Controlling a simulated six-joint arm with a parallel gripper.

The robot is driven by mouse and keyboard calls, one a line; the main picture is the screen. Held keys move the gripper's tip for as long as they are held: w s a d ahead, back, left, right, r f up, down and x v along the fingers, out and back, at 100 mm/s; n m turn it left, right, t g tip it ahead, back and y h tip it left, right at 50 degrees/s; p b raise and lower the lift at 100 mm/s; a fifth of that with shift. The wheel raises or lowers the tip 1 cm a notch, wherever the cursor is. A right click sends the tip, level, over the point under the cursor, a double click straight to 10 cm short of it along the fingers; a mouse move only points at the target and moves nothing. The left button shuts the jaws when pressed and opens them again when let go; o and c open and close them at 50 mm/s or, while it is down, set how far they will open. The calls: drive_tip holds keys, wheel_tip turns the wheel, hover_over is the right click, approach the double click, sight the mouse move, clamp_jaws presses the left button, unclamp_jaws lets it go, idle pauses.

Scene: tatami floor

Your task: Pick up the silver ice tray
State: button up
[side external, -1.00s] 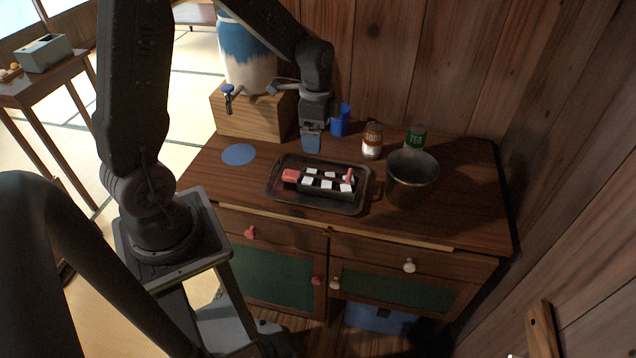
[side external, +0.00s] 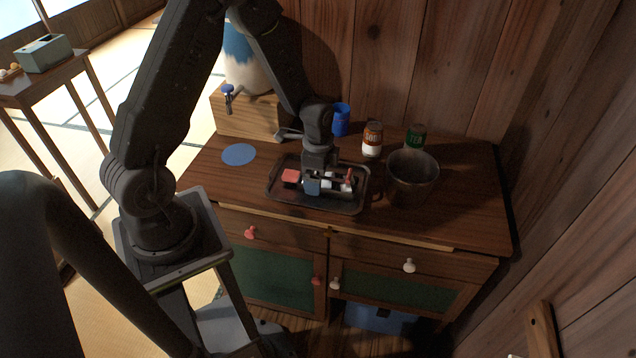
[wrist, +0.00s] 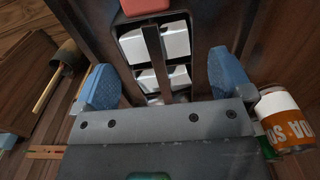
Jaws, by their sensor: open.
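In the wrist view, my gripper's two blue fingertips (wrist: 163,82) are apart, one on each side of the ice tray (wrist: 152,45). I see gaps beside the fingertips, and whether either touches it is unclear.
A metal pot (side external: 411,178) stands right of the serving tray. A soda can (side external: 373,139), a green can (side external: 415,138) and a blue cup (side external: 341,120) stand behind. A blue disc (side external: 238,154) lies at the left. A dispenser on a wooden box (side external: 246,116) is back left.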

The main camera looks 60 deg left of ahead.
wheel_tip(320, 180, down, 2)
drive_tip(key=shift+f, duration=0.1)
drive_tip(key=c, duration=1.2)
